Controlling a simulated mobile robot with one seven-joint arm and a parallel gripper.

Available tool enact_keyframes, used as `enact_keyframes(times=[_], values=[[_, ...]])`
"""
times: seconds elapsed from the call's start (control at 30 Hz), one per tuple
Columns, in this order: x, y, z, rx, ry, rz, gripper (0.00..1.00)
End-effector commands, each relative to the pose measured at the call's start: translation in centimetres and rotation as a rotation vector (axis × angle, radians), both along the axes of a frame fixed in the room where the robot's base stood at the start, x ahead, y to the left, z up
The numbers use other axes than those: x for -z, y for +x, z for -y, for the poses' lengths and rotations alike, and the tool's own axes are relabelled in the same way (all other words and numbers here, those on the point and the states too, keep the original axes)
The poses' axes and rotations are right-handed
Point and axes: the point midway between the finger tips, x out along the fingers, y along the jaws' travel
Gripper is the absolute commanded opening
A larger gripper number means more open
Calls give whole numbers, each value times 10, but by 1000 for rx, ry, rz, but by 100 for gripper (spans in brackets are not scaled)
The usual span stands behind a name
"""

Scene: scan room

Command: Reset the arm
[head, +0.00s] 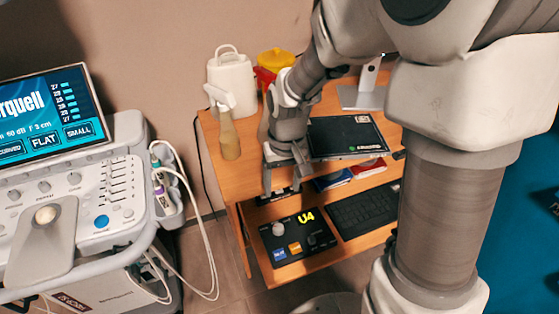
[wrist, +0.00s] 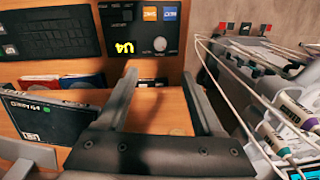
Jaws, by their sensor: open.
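My gripper (head: 284,172) hangs over the front left part of the wooden desk (head: 217,168), left of a black laptop-like device (head: 342,136). Its fingers are apart with nothing between them. In the wrist view my gripper (wrist: 160,88) shows two separate fingers over the desk edge and the lower shelf. My arm reaches in from the upper right in the head view and hides part of the desk.
A spray bottle (head: 229,135), a white canister (head: 233,82) and a yellow container (head: 276,60) stand on the desk. A U4 control box (head: 297,238) and keyboard (head: 364,209) lie on the lower shelf. An ultrasound console (head: 72,205) with cabled probes stands at left.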

Motion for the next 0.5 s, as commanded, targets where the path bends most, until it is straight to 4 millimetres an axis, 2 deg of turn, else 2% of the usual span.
enact_keyframes(times=[0.17, 0.27, 0.37, 0.5], values=[[-1, 0, 0, 0, 0, 1, 68], [-10, -1, 3, 5, 0, 14, 68], [-34, -4, 10, 16, -1, 47, 68], [-82, -14, 25, 43, -4, 121, 68]])
